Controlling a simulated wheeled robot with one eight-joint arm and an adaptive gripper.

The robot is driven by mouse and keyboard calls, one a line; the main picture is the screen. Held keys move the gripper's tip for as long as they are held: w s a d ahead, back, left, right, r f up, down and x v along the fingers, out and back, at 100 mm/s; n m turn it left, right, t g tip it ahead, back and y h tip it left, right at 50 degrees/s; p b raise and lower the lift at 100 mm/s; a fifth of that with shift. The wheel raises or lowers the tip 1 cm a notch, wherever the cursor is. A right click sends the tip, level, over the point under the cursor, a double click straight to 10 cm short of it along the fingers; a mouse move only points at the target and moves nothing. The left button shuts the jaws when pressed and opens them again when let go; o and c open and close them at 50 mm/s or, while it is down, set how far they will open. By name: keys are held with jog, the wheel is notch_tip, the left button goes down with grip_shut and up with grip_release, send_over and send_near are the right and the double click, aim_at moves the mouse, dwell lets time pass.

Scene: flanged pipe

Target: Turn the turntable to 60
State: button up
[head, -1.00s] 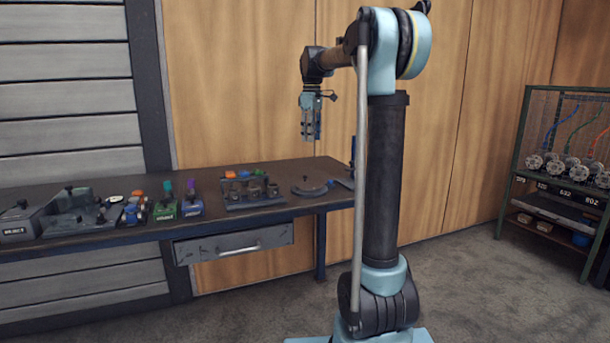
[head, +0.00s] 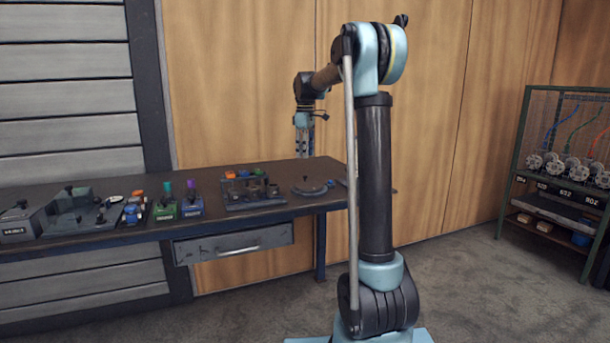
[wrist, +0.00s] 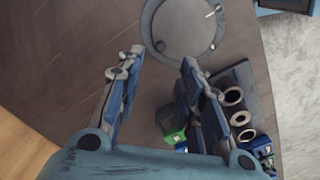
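The turntable is a flat grey disc (wrist: 190,24) at the top middle of the wrist view, with a dark knob near its rim and a small light mark on its right side. In the head view it is the low round plate (head: 309,189) near the bench's right end. I cannot read any number on it. My gripper (wrist: 167,55) is open and empty, its fingers pointing toward the disc's near edge. In the head view my gripper (head: 304,148) hangs above the back of the bench, pointing down. Its height above the disc is hard to tell.
A rack with several rings (head: 250,190) stands left of the turntable, its rings also visible in the wrist view (wrist: 234,96). Green (head: 164,208) and blue (head: 191,205) blocks with knobs stand further left.

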aim_at(309, 183)
notch_tip(309, 183, down, 9)
jog(key=shift+f, duration=0.1)
dwell(0.3)
grip_shut()
